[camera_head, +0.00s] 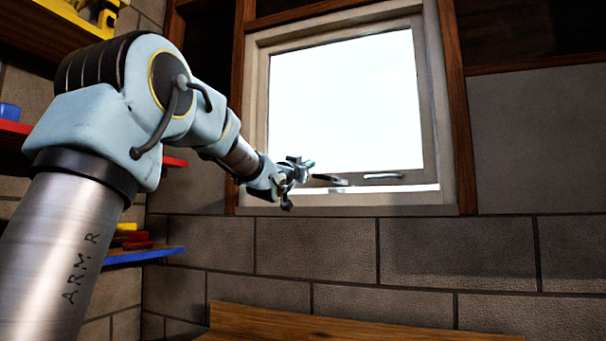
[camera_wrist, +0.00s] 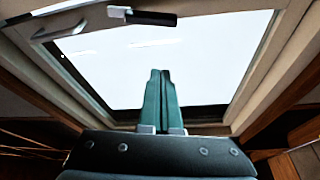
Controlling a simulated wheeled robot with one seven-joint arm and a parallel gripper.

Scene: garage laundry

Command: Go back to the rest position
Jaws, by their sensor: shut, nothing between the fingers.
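My gripper (camera_head: 309,166) is at the end of my outstretched arm, in front of the lower left part of the window (camera_head: 345,100) in the head view. In the wrist view my gripper (camera_wrist: 163,74) shows its two green fingers together with nothing between them. The window pane (camera_wrist: 205,60) fills much of the wrist view behind the fingers. The lower edge of the window sash looks slightly apart from the frame, with a bright strip below it. Whether the gripper touches the window handle cannot be told.
A pale window handle (camera_head: 383,176) sits on the lower sash, and a dark handle (camera_wrist: 150,18) shows in the wrist view. Shelves (camera_head: 145,255) with tools line the left wall. A wooden surface (camera_head: 330,326) lies below the window. The brick wall (camera_head: 450,250) at right is clear.

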